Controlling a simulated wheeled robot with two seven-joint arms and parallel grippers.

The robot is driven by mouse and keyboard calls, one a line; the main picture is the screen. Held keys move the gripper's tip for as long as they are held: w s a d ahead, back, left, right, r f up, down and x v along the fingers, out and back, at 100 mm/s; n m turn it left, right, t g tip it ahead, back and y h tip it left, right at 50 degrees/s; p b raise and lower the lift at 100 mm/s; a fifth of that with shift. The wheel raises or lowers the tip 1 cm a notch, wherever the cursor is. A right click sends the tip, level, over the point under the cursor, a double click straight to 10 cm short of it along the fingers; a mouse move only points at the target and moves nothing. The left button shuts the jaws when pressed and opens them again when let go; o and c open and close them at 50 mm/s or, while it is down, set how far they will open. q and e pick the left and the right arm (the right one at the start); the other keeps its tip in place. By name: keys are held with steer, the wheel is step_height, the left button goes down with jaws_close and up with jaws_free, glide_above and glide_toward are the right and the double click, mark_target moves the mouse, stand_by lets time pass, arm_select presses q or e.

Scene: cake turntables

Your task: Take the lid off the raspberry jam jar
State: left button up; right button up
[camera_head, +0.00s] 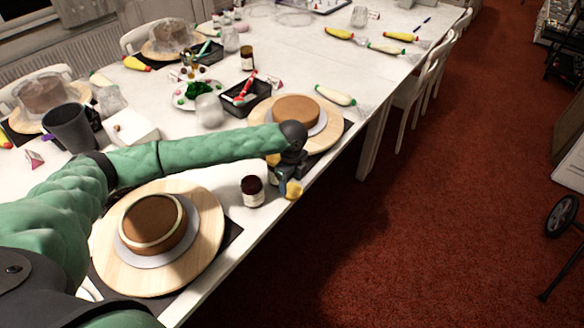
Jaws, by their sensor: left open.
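A small jar (252,191) with a dark lid and a pale label stands upright on the table near its front edge, between the two nearest cake boards. The label is too small to read. My left arm reaches across the table above the near cake. My left gripper (284,187) is open, just right of the near jar and apart from it, close to the table edge. Its fingers are small and partly dark, so what lies between them is hard to tell. My right gripper is out of view.
A brown cake on a round wooden turntable (204,247) stands at the front; another turntable (326,137) is behind my gripper. A black tray (262,90), a grey cup (70,128) and piping bags crowd the table. Chairs (416,92) line the right side.

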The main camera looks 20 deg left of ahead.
mark_target(292, 190)
arm_select(q)
step_height(292, 190, up, 8)
steer(key=b, duration=0.1)
steer(key=shift+r+b, duration=0.2)
steer(key=shift+b, duration=0.1)
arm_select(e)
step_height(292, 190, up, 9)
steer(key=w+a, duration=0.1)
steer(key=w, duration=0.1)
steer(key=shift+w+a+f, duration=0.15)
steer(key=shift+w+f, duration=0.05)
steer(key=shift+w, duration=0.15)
